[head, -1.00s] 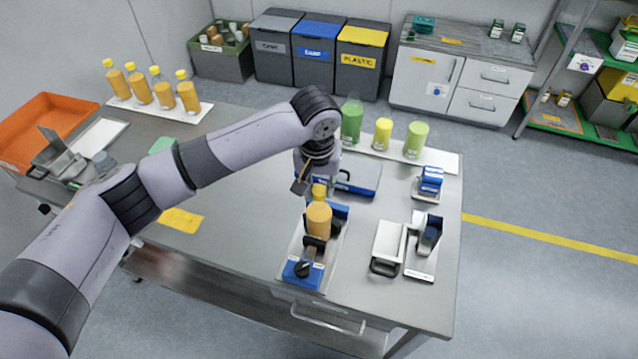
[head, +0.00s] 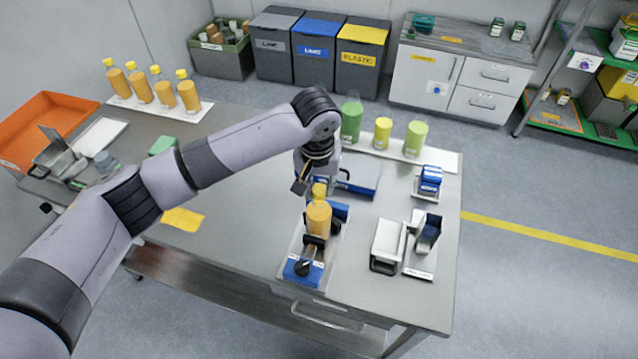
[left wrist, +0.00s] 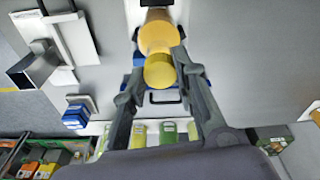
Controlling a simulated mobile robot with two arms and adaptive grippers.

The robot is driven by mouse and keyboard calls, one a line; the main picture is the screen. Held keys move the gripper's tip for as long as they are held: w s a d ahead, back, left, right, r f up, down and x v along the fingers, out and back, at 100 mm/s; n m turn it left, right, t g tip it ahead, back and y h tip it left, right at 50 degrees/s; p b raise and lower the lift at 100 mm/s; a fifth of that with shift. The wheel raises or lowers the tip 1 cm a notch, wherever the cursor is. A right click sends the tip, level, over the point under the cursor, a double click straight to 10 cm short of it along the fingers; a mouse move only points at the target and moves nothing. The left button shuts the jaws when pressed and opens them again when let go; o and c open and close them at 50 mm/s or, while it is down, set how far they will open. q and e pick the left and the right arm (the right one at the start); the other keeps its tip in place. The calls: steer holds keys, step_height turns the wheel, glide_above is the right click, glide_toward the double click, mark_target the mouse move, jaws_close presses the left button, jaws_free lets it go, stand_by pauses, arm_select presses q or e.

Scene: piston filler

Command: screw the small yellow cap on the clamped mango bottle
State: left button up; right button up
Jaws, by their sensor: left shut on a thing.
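The mango bottle (head: 318,218), orange, stands upright in the clamp fixture (head: 303,272), with dark jaws around its body. The small yellow cap (head: 319,190) is at the top of the bottle's neck; how far it is threaded cannot be told. My left gripper (head: 309,187) is over the bottle top, partly hidden by its own wrist. In the left wrist view its two fingers (left wrist: 160,58) are shut on the yellow cap (left wrist: 158,72), one on each side, with the orange bottle (left wrist: 157,30) just beyond. My right gripper is not in view.
A blue-and-grey device (head: 358,178) lies close behind the bottle. Green and yellow containers (head: 383,133) stand on a white strip at the back. A metal stand (head: 389,243) is right of the clamp. Several capped bottles (head: 162,88) stand at the far left.

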arm_select(q)
steer(key=shift+p, duration=0.3)
stand_by(0.6)
steer(key=shift+f, duration=0.45)
stand_by(0.3)
steer(key=shift+f+p, duration=0.55)
steer(key=shift+p, duration=0.1)
stand_by(0.9)
steer(key=shift+r+m+p, duration=0.1)
steer(key=shift+m+p, duration=0.3)
steer(key=shift+m, duration=0.1)
steer(key=m+p, duration=0.1)
steer(key=m, duration=0.2)
steer(key=shift+h, duration=0.3)
steer(key=m+p, duration=0.1)
steer(key=m, duration=0.4)
steer(key=shift+g, duration=0.3)
steer(key=m, duration=0.5)
steer(key=shift+w+a+m+g+h, duration=0.1)
steer(key=shift+m+g+h, duration=0.2)
steer(key=shift+m+g, duration=0.1)
